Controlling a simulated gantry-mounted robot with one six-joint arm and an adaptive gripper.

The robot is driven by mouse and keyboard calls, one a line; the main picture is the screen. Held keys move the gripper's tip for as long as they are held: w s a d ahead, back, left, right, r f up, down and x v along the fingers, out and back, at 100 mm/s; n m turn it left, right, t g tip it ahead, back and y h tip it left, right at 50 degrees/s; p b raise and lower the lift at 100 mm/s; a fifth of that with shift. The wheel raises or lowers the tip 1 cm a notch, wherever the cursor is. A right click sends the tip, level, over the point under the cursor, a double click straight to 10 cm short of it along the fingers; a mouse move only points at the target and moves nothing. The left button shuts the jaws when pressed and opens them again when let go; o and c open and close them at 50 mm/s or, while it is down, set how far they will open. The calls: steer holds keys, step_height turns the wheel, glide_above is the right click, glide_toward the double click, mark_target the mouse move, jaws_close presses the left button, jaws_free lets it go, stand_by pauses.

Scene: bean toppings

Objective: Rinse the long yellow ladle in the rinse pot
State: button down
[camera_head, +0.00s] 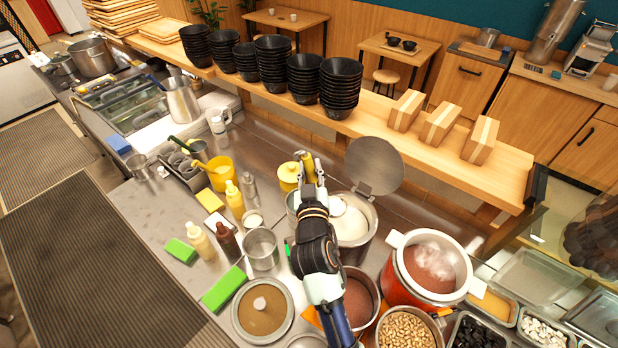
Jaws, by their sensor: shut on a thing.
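My gripper (311,190) is in the middle of the view, shut on the yellow handle of the long yellow ladle (308,163). The handle sticks up beyond the fingers, and my arm hides most of the rest of the ladle. Just right of the gripper is a steel pot (370,240) with pale contents and its round lid (374,166) tipped open. An open steel pot (262,248) stands lower left of the gripper. I cannot tell which pot is the rinse pot.
A yellow lidded pot (289,176) stands left of the gripper. Sauce bottles (235,199) and a yellow jug (221,177) are farther left. A red cooker (398,290) and bean pots crowd the right front. Stacked black bowls (341,85) line the wooden shelf behind.

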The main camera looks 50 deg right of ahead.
steer(key=shift+d+f+b, duration=0.15)
steer(key=shift+f+b, duration=0.3)
steer(key=shift+f, duration=0.1)
steer(key=shift+f+b, duration=0.4)
steer(key=shift+f, duration=0.15)
steer(key=s+d+r+m+y+p, duration=0.1)
steer(key=s+d+r+m+p, duration=0.4)
steer(key=p, duration=0.3)
steer(key=shift+s+d+f+m+t+y+b, duration=0.1)
steer(key=shift+s+d+f+m+y+b, duration=0.35)
steer(key=shift+s+d+f+m+b, duration=1.1)
steer(key=shift+s+d+f+m+t+y+b, duration=0.1)
steer(key=shift+s+d+f+m+y+b, duration=0.45)
steer(key=shift+s+d+f+m, duration=1.45)
steer(key=shift+s+d+f+m+t+y+b, duration=0.1)
steer(key=shift+s+d+f+m+y+b, duration=0.65)
steer(key=shift+s+d, duration=2)
steer(key=shift+w+d+f+h, duration=0.1)
steer(key=shift+w+d+h, duration=0.25)
steer(key=shift+w+d, duration=0.5)
